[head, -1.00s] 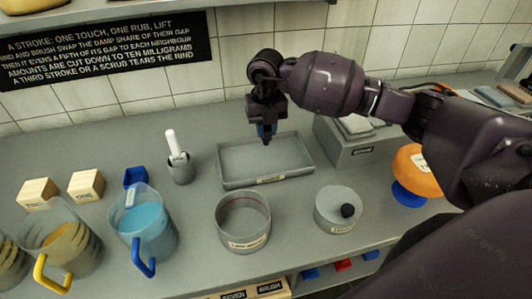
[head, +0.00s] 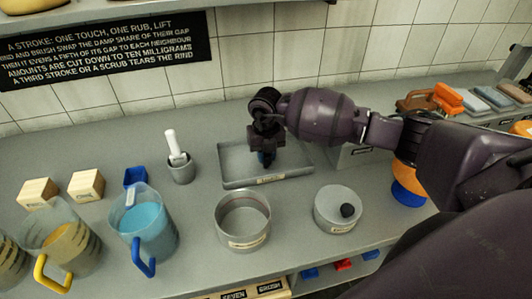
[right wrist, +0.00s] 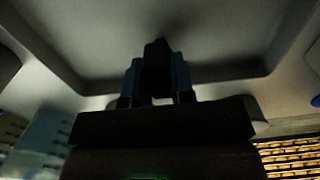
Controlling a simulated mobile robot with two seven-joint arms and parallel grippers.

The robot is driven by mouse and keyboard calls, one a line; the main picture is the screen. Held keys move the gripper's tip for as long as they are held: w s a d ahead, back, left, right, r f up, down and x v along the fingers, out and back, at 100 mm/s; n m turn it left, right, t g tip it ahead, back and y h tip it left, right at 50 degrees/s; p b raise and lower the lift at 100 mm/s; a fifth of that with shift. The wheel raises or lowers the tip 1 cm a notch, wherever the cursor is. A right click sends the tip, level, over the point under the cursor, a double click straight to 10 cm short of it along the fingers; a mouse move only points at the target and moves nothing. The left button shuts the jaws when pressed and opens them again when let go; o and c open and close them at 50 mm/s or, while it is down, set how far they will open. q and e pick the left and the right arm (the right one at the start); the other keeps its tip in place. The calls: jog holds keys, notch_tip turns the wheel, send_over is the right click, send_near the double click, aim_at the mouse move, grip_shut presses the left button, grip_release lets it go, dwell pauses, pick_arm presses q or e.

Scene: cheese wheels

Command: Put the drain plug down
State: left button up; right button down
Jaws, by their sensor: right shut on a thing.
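My right gripper (head: 265,160) points down over the shallow grey tray (head: 235,167) at the back middle of the counter. In the right wrist view its blue fingers (right wrist: 157,80) are shut on a dark piece, which I take to be the drain plug (right wrist: 156,62). The tray's floor and walls (right wrist: 85,35) fill the view beyond it. The plug is hidden or too small to make out in the head view. I cannot tell whether it touches the tray floor. My left gripper is not in view.
A mortar with a white pestle (head: 178,160) stands left of the tray. Jugs (head: 145,232) stand at left. An orange wheel on a blue stand (head: 407,190) is at right.

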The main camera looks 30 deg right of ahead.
jog(key=shift+f, duration=0.15)
jog(key=c, duration=1)
grip_release()
jog(key=shift+r, duration=0.35)
notch_tip(320, 180, up, 12)
jog(key=shift+f, duration=0.15)
